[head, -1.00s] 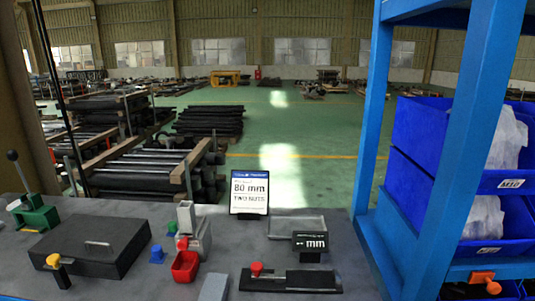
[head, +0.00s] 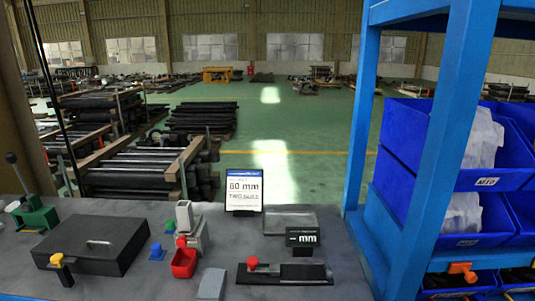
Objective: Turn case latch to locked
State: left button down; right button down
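A flat dark case (head: 92,244) lies on the grey bench at the lower left of the head view, its lid down, with a thin handle on top. A latch with a yellow knob (head: 56,260) sits at its front left edge. I cannot tell from this view which position the latch is in. Neither of my grippers shows in the head view.
A red bin (head: 184,263) and a grey block (head: 212,284) stand right of the case. A black slide fixture with a red knob (head: 285,272), a display (head: 303,237) and a sign (head: 243,190) are further right. A blue rack (head: 440,150) bounds the right. A green lever device (head: 34,215) is behind left.

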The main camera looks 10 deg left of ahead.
aim_at(56, 260)
jog(key=u, duration=1.7)
